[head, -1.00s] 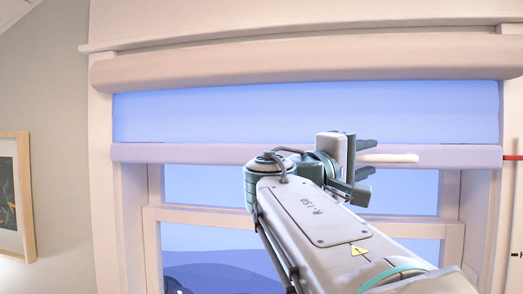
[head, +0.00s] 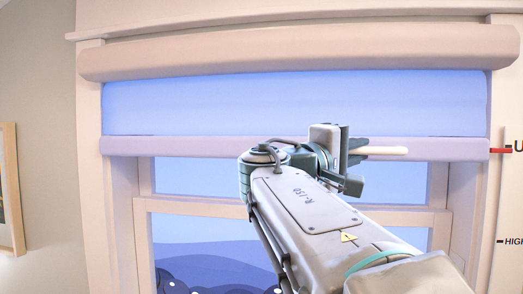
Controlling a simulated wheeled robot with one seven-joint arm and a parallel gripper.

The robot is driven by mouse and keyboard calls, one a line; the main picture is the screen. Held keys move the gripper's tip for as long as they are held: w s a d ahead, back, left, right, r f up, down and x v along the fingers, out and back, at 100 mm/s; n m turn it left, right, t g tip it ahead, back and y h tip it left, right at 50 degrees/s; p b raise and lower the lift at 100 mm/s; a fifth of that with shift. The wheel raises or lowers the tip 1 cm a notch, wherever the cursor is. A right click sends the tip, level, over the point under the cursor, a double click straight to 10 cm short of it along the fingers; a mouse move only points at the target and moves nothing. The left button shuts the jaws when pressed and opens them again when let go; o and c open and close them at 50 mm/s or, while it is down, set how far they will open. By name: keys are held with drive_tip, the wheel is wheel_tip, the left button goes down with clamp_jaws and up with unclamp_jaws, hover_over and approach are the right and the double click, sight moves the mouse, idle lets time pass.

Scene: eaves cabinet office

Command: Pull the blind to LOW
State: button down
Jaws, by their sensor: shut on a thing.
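The blind hangs from a beige roller casing (head: 290,55) at the top of the window. Its blue fabric (head: 230,103) is a short band above a pale lilac bottom bar (head: 190,147). A cream rod-shaped handle (head: 388,152) stands out in front of the bar. My gripper (head: 355,160) is shut on this handle, whose end sticks out to the right. The actual contact is partly hidden by the fingers. A red pointer (head: 501,150) at the bar's right end sits near the top mark of the scale (head: 515,200), well above the HIGH mark (head: 513,241).
Below the bar are the window frame (head: 300,210) and bare glass. A framed picture (head: 12,190) hangs on the left wall. My arm covers the lower middle of the window. The LOW mark is out of view.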

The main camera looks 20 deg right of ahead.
wheel_tip(320, 180, down, 39)
drive_tip(key=b, duration=3.8)
drive_tip(key=shift+f+b, duration=0.2)
drive_tip(key=shift+b, duration=0.1)
drive_tip(key=c, duration=1.4)
unclamp_jaws()
drive_tip(key=shift+r, duration=0.1)
drive_tip(key=shift+a, duration=0.1)
drive_tip(key=p+v, duration=0.1)
drive_tip(key=v, duration=1.2)
drive_tip(key=shift+a, duration=0.3)
drive_tip(key=shift+s+p, duration=0.15)
drive_tip(key=shift+p, duration=0.15)
